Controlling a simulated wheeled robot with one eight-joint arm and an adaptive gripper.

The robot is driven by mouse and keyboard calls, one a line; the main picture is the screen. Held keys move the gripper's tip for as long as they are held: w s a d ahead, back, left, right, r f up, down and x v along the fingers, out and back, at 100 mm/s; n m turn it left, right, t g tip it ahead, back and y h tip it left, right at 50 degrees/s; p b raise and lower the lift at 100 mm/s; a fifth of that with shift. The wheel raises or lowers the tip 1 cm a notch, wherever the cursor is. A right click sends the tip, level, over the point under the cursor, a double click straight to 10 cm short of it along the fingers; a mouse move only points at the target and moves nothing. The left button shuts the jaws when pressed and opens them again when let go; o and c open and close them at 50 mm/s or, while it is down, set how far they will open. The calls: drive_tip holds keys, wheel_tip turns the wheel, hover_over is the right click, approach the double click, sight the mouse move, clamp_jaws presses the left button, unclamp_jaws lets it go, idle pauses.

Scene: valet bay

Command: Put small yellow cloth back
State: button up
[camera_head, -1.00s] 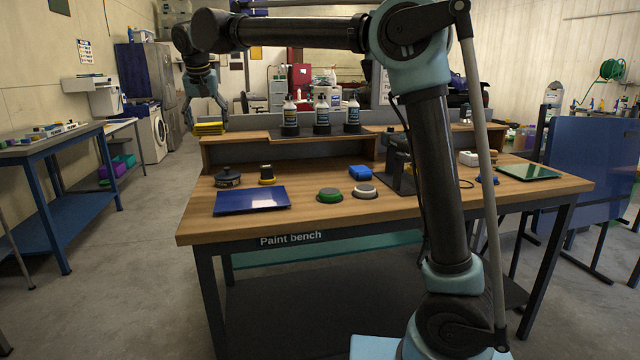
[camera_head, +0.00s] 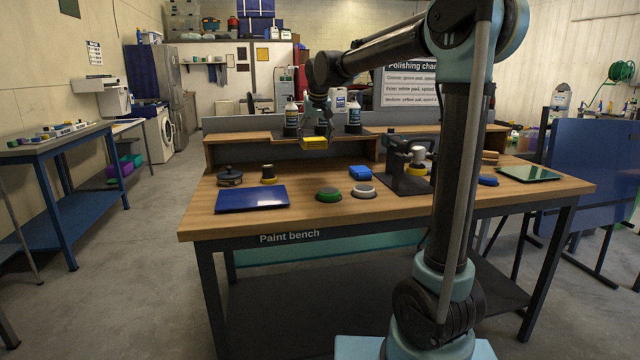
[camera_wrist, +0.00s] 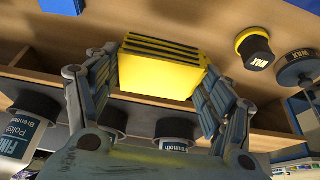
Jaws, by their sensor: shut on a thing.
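The small yellow cloth (camera_head: 314,143) is a folded yellow block with dark lines between its layers. My gripper (camera_head: 316,128) is shut on it and holds it above the paint bench (camera_head: 205,226), in front of the raised shelf (camera_head: 240,137). In the wrist view the cloth (camera_wrist: 160,74) sits between the two fingers of my gripper (camera_wrist: 160,85), its flat yellow face toward the camera. The gap between the cloth and the bench below cannot be judged exactly.
Bottles (camera_head: 291,116) in dark holders stand on the shelf behind my gripper.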

drive_tip(key=d, duration=0.1)
drive_tip(key=d+f, duration=0.1)
drive_tip(key=d, duration=0.2)
drive_tip(key=shift+d+f, duration=0.35)
drive_tip(key=shift+f, duration=0.05)
drive_tip(key=shift+d+f, duration=0.2)
drive_tip(key=shift+f, duration=4.9)
drive_tip(key=o, duration=1)
drive_tip(key=shift+r, duration=0.1)
drive_tip(key=v, duration=1.1)
drive_tip(key=shift+s+d+r, duration=0.2)
drive_tip(key=shift+s+r, duration=0.05)
drive_tip(key=shift+r, duration=0.1)
